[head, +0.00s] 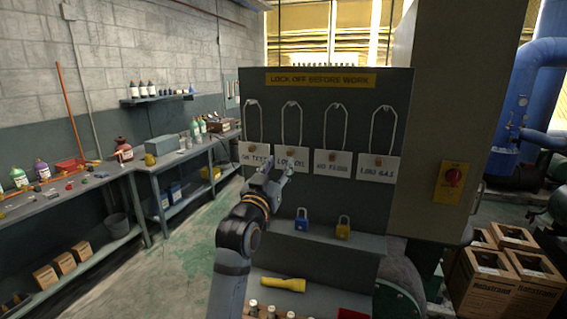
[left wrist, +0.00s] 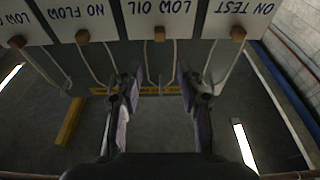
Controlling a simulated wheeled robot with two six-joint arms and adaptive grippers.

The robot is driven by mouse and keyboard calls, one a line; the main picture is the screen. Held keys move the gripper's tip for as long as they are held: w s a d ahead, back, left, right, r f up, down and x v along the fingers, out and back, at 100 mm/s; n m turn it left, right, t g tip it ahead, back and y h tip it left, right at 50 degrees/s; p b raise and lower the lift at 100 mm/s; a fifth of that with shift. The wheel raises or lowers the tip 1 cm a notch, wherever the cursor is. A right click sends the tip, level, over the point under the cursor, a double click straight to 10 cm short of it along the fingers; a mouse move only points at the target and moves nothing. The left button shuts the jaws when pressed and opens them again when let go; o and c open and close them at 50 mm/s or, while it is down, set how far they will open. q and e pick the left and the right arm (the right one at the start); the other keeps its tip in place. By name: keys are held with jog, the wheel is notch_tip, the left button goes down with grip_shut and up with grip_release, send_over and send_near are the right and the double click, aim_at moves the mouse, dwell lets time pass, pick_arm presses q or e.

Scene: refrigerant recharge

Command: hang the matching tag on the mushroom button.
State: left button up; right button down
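The red mushroom button (head: 453,177) sits on a yellow plate on the cabinet side, right of the tag board. Four white tags hang by cord loops from pegs: ON TEST (head: 254,155), LOW OIL (head: 292,157), NO FLOW (head: 333,163) and LOW GAS (head: 378,169). My left gripper (head: 277,168) is open in front of the ON TEST and LOW OIL tags. My right gripper is out of view.
A blue padlock (head: 301,222) and a yellow padlock (head: 343,230) stand on a ledge below the tags. A yellow flashlight (head: 284,284) lies lower down. Workbenches are at left. Cardboard boxes (head: 500,272) stand at right. The floor at left is clear.

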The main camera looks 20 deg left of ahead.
aim_at(289, 155)
pick_arm(q)
jog(key=w, duration=0.7)
jog(key=shift+w+d+p, duration=0.1)
jog(key=shift+w+p, duration=0.15)
jog(key=shift+p, duration=0.1)
jog(key=shift+w, duration=0.25)
grip_shut()
notch_tip(289, 155, up, 3)
jog(key=p, duration=0.3)
jog(key=s, duration=0.8)
jog(key=shift+s+p, duration=0.3)
jog(key=shift+w, duration=0.1)
